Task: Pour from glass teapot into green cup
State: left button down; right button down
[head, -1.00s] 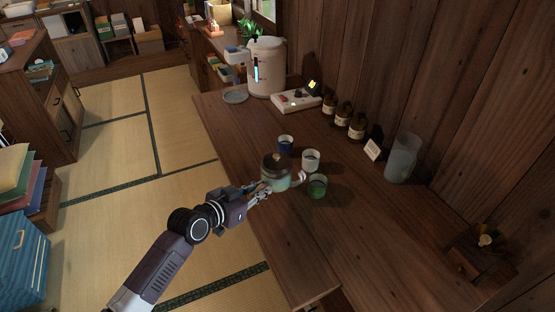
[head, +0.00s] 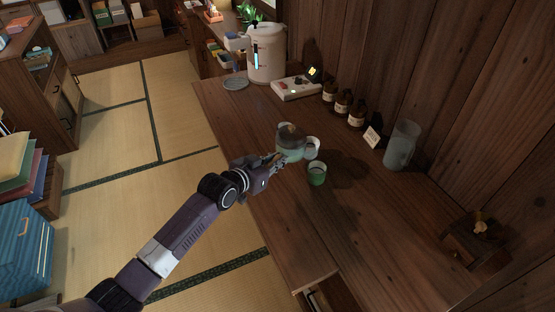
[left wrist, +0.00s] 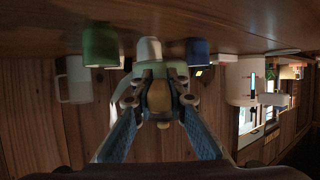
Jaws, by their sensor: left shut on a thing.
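The glass teapot (head: 291,153), with a brown lid and pale green contents, is in my left gripper (head: 278,161), which is shut on its handle side. In the left wrist view, turned upside down, the teapot (left wrist: 160,98) shows between the fingers (left wrist: 156,85). The green cup (head: 317,175) stands upright on the table, just right of and nearer than the teapot; it also shows in the left wrist view (left wrist: 100,46). The teapot appears roughly upright and apart from the green cup. I cannot tell its exact height. My right gripper is out of view.
A white cup (head: 313,144) is partly hidden behind the teapot. A blue cup (left wrist: 197,51) shows in the left wrist view. A clear pitcher (head: 401,146), brown jars (head: 343,103) and a water boiler (head: 266,55) stand along the wall.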

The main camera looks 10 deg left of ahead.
pick_arm(q)
jog(key=shift+f+b, duration=1.05)
jog(key=shift+w+r+m+p, duration=0.1)
jog(key=shift+r+m+p, duration=0.35)
jog(key=shift+r, duration=0.15)
jog(key=shift+a+r+m+t+y, duration=0.1)
jog(key=shift+r+m+t+y, duration=0.2)
jog(key=shift+r+y, duration=0.2)
jog(key=shift+r+m+t+y+b, duration=0.4)
jog(key=shift+r+m+b, duration=0.1)
jog(key=shift+r+m, duration=0.3)
jog(key=shift+a, duration=0.15)
